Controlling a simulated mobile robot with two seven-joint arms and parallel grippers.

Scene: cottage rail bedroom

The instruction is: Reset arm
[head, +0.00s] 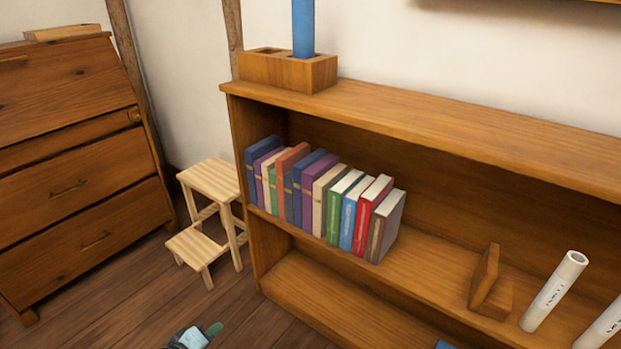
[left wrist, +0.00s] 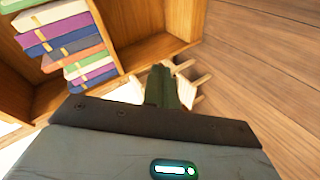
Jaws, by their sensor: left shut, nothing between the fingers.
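My left gripper (head: 214,329) shows only in part at the bottom edge of the head view, low over the wooden floor in front of the bookshelf (head: 440,125). In the left wrist view its dark green fingers (left wrist: 163,86) are together, with nothing between them. My right gripper is in neither view. A row of several coloured books (head: 320,200) stands on the middle shelf, apart from my left gripper; some of these books (left wrist: 65,40) also show at the upper left of the left wrist view.
A pale wooden step stool (head: 208,180) stands left of the bookshelf. A wooden dresser (head: 75,150) is at far left. A wooden block holder (head: 287,72) with a blue upright object (head: 303,28) sits on top. White tubes (head: 553,290) and a wooden bookend (head: 487,280) are at right.

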